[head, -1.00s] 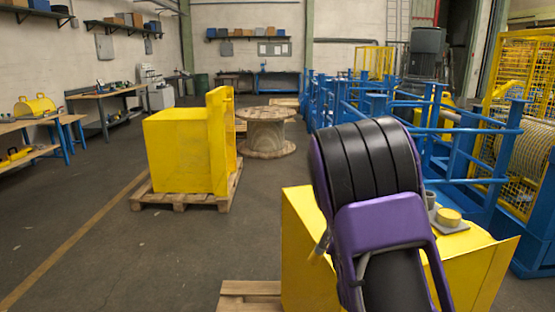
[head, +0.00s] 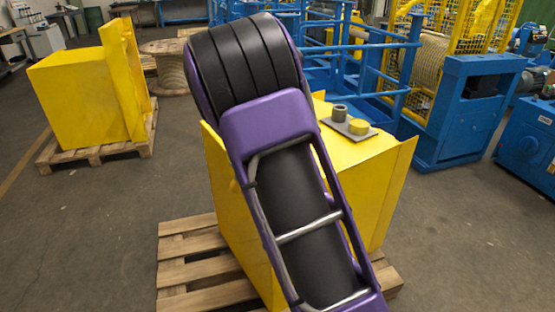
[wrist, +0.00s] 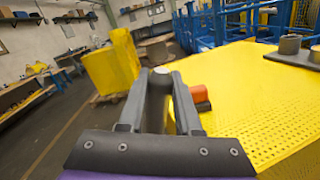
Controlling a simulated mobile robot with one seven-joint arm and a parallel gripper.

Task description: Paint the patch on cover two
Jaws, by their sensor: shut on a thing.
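A yellow cover (head: 372,170) stands on a wooden pallet in front of me, partly hidden by my arm. Its perforated yellow top (wrist: 250,90) fills the right of the wrist view. Another yellow cover (head: 80,105) stands on a pallet further back at left; it also shows in the wrist view (wrist: 108,68). I cannot tell which is cover two, and no patch can be made out. My gripper (wrist: 160,85) is shut on a dark grey rounded thing (wrist: 160,76), perhaps a handle, beside the near cover's top. An orange block with a dark base (wrist: 198,95) shows just right of the fingers.
Blue railings (head: 350,50) and a blue machine frame (head: 465,110) stand behind and right. A wooden cable drum (head: 168,68) stands behind. The left floor is clear.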

